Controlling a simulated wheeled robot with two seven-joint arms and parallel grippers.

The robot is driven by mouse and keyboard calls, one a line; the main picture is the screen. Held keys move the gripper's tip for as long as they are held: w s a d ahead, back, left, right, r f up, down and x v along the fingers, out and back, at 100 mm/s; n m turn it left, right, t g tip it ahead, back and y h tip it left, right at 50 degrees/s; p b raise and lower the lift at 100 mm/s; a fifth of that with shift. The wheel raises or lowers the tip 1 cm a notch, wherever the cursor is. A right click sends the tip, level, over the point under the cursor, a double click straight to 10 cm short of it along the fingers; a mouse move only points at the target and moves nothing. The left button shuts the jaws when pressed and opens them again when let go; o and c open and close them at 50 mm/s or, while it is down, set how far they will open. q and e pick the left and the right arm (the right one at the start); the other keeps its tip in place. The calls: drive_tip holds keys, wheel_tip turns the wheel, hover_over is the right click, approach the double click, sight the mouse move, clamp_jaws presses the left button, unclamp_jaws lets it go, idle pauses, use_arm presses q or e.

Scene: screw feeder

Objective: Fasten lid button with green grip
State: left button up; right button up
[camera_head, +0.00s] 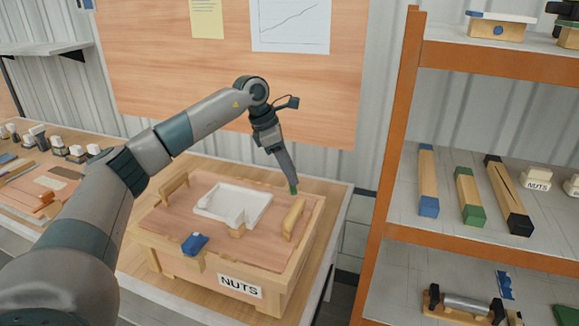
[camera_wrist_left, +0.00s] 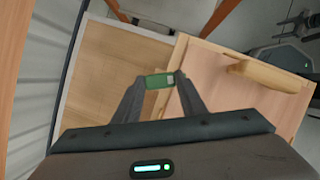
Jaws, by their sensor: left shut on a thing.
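The wooden box (camera_head: 266,290), marked NUTS, stands on the workbench with its flat lid (camera_head: 165,226) on top. A blue-gripped button (camera_head: 195,243) sits at the lid's front edge. My left gripper (camera_head: 292,188) reaches down to the lid's back right corner, shut on the green grip (camera_wrist_left: 159,81). In the left wrist view the green grip lies between the fingertips of my left gripper (camera_wrist_left: 156,82), at the corner of the lid (camera_wrist_left: 230,85). Whether its button lies over the lid or beside it is hidden. My right gripper is in neither view.
The lid carries a white tray (camera_head: 225,203) and wooden handles at right (camera_head: 293,218) and left (camera_head: 173,187). An orange-framed shelf (camera_head: 404,130) with gripped bars stands at right. Small parts (camera_head: 75,153) lie at the bench's left. Bare bench top (camera_wrist_left: 120,72) shows beside the box.

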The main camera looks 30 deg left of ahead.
use_arm(q)
drive_tip(key=m, duration=0.1)
drive_tip(key=m+g+p, duration=0.1)
drive_tip(key=shift+w+r+m+h, duration=0.2)
drive_tip(key=shift+m+h, duration=0.1)
drive_tip(key=shift+m, duration=0.1)
drive_tip(key=shift+a+f+m+g+p, duration=0.1)
drive_tip(key=shift+m+g+p, duration=0.3)
drive_tip(key=shift+m, duration=0.9)
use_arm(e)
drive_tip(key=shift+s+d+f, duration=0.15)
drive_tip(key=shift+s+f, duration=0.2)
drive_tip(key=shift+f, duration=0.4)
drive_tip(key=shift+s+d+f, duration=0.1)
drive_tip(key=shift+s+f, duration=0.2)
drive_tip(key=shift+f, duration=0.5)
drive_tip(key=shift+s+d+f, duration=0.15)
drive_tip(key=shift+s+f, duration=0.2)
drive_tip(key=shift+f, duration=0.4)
use_arm(q)
drive_tip(key=o, duration=1.1)
drive_tip(key=shift+c, duration=0.2)
drive_tip(key=v, duration=1.7)
drive_tip(key=shift+a+b, duration=0.2)
drive_tip(key=shift+b, duration=0.25)
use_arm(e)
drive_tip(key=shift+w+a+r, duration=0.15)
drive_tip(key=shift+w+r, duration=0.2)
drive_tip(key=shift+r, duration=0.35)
